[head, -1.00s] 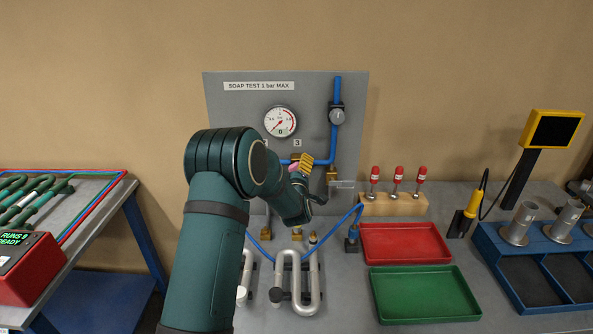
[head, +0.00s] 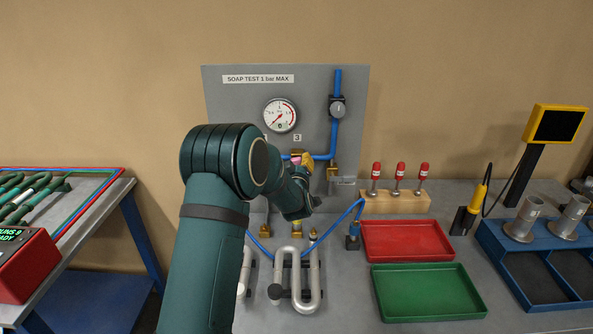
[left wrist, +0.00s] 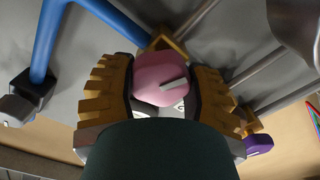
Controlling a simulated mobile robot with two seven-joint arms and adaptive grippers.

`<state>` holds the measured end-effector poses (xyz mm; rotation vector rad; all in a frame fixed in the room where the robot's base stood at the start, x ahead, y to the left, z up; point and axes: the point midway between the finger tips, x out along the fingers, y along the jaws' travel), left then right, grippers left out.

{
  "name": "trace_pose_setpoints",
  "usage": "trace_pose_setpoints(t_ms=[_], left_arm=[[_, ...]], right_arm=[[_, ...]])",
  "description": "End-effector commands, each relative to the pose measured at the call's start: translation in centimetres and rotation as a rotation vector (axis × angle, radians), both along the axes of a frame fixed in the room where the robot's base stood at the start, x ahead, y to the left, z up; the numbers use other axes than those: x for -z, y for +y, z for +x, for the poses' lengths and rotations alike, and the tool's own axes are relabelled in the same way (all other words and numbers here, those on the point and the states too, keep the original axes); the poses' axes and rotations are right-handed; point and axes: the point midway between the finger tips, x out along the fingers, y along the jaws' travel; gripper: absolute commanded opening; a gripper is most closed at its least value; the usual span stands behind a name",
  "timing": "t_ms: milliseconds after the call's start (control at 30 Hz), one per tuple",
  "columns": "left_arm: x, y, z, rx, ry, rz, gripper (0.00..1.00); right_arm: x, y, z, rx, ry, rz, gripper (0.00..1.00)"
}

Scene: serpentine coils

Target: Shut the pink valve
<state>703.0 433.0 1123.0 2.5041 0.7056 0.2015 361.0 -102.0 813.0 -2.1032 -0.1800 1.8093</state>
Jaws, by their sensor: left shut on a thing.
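The pink valve (left wrist: 160,72) is a round knob with a pale grey bar mark on its face, in the middle of the left wrist view. My left gripper (left wrist: 156,92) has its ribbed tan fingers on either side of it and is shut on it. In the head view the left gripper (head: 304,161) is at the grey test panel (head: 235,110), below the gauge. Only a small bit of pink shows there; my arm and fingers hide most of the valve. My right gripper is in neither view.
A purple knob (left wrist: 258,145) sits close beside one finger. Blue pipe (head: 335,140) and a gauge (head: 281,115) are on the panel. Bent metal coils (head: 313,290) stand below. Red (head: 405,257) and green (head: 425,315) trays lie to the right.

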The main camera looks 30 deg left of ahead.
Motion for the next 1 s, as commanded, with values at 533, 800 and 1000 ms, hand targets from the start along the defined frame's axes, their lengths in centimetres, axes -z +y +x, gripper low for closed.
trace_pose_setpoints(t_ms=[533,800,1000], left_arm=[[0.1,-0.2,0.1,0.001,0.273,0.441,0.16],[0.0,-0.3,0.1,0.000,0.407,0.662,0.16],[0.0,-0.3,0.2,0.002,0.507,0.824,0.16]], right_arm=[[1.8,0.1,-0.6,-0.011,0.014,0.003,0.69],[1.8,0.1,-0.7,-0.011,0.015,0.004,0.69],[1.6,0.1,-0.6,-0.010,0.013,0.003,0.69]])
